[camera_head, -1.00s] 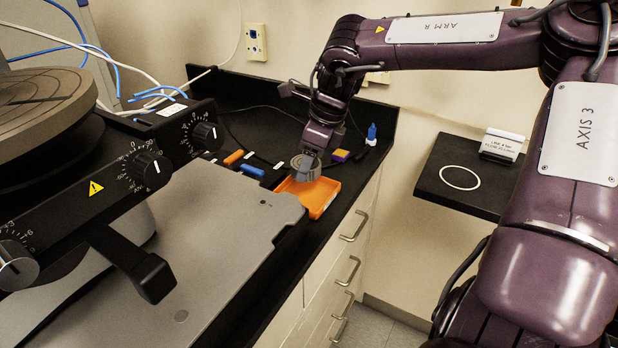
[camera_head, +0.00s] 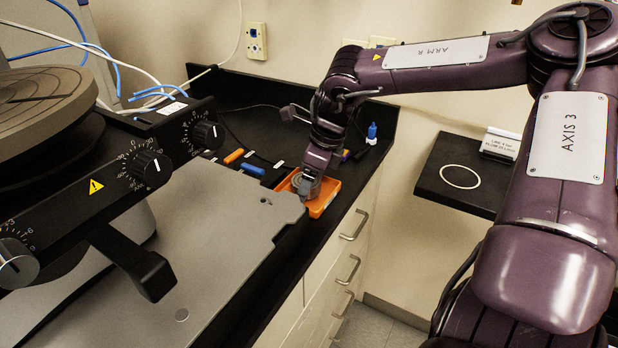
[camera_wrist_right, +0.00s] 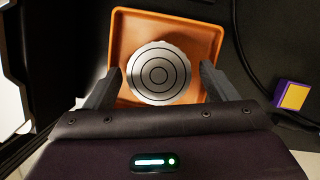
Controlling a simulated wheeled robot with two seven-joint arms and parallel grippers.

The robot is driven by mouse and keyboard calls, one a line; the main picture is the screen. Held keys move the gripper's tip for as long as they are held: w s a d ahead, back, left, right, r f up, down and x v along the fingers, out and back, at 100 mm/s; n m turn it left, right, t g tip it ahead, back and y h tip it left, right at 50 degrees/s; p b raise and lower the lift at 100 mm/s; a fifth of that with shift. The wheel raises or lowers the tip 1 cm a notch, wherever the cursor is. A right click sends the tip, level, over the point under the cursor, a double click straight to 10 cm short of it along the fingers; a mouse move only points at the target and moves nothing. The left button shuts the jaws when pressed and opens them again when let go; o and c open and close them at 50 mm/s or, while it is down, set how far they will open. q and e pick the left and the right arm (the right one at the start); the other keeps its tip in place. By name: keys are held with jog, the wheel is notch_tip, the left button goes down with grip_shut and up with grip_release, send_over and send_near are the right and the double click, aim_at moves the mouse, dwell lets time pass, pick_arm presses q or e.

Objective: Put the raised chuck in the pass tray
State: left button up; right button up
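The chuck (camera_wrist_right: 158,73) is a round silver disc with dark concentric rings. In the wrist view it lies within the outline of the orange tray (camera_wrist_right: 125,28), toward its near side. In the head view the chuck (camera_head: 297,181) shows partly behind my right gripper (camera_head: 309,188), low in the orange tray (camera_head: 322,204). In the wrist view my right gripper (camera_wrist_right: 161,80) has one finger on each side of the chuck, with a small gap showing at both sides, so it looks open. The chuck's underside is hidden. My left gripper is not in view.
A purple and yellow block (camera_wrist_right: 293,95) lies right of the tray in the wrist view. Orange (camera_head: 234,157) and blue (camera_head: 252,170) pieces lie left of the tray. The grey instrument plate (camera_head: 215,235) is close on the left. A side shelf (camera_head: 440,180) bears a white ring.

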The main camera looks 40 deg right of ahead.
jog(key=shift+r, duration=0.1)
jog(key=shift+r, duration=0.6)
jog(key=v, duration=1.1)
jog(key=shift+s, duration=0.1)
